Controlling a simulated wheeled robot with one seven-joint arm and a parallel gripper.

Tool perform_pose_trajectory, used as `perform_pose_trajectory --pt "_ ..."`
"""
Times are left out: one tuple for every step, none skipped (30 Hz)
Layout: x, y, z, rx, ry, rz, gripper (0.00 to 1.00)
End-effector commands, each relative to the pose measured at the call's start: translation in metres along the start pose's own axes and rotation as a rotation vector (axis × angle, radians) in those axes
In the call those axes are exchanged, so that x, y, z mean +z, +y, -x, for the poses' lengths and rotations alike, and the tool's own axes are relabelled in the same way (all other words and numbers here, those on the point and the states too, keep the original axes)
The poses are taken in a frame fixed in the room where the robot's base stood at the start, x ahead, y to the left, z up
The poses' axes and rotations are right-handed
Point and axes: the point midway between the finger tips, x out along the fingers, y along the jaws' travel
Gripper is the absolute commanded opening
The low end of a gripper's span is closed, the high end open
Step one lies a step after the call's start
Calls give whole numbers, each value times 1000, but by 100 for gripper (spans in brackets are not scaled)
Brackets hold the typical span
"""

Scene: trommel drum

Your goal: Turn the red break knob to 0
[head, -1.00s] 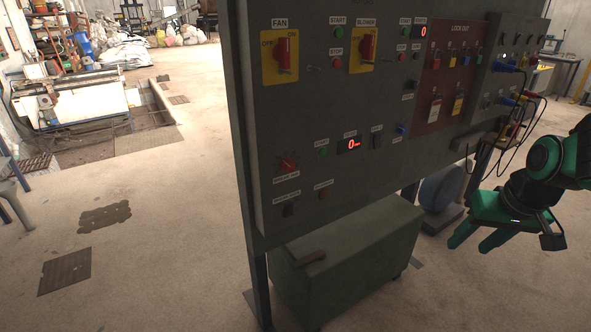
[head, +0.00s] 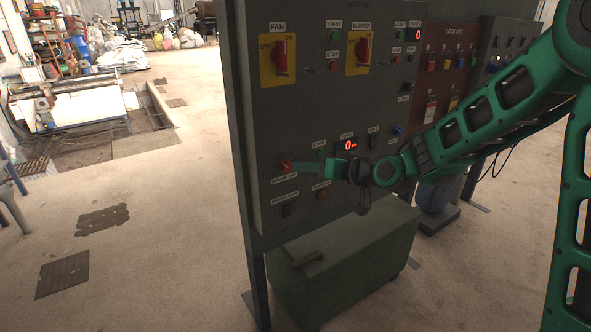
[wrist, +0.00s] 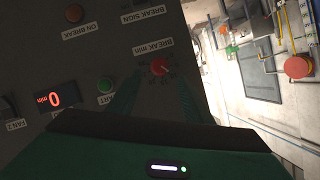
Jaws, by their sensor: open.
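The red break knob (head: 285,166) sits at the lower left of the dark control panel, with a label below it. It also shows in the wrist view (wrist: 160,68), where its label reads "BREAK min" upside down. Its pointer setting is too small to read. My green gripper (head: 296,167) is at the panel in front of the knob. In the wrist view my gripper (wrist: 157,88) has its two fingers apart, one on each side of the knob's line. I cannot tell whether they touch it.
A red "0 min" display (wrist: 55,99) and a green start button (wrist: 105,84) are close by. An orange button (wrist: 74,13) is labelled "ON BREAK". FAN (head: 281,55) and BLOWER (head: 361,52) switches sit above. A green box (head: 345,262) stands below the panel.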

Motion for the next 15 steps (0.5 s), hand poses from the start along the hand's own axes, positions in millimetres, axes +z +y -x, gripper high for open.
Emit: perform_pose_trajectory --pt "1 0 -10 -2 -2 0 46" --pt "1 0 -16 -1 -3 -1 46" --pt "1 0 -23 -1 -2 0 46" --pt "1 0 -28 -1 -2 0 46" --pt "1 1 -33 0 -2 0 46" --pt "0 1 -40 0 -1 -1 46" --pt "0 2 -45 1 -1 -1 46" --pt "0 2 -49 1 -1 -1 46" --pt "0 1 -55 2 -1 1 46" --pt "0 2 -59 2 -1 0 46" --pt "0 2 -63 2 -1 -1 46" --pt "0 2 -67 2 -1 -1 46" --pt "0 2 -70 3 0 -1 46" --pt "0 2 -72 3 -1 -1 46" --pt "0 2 -75 3 -1 -1 46"
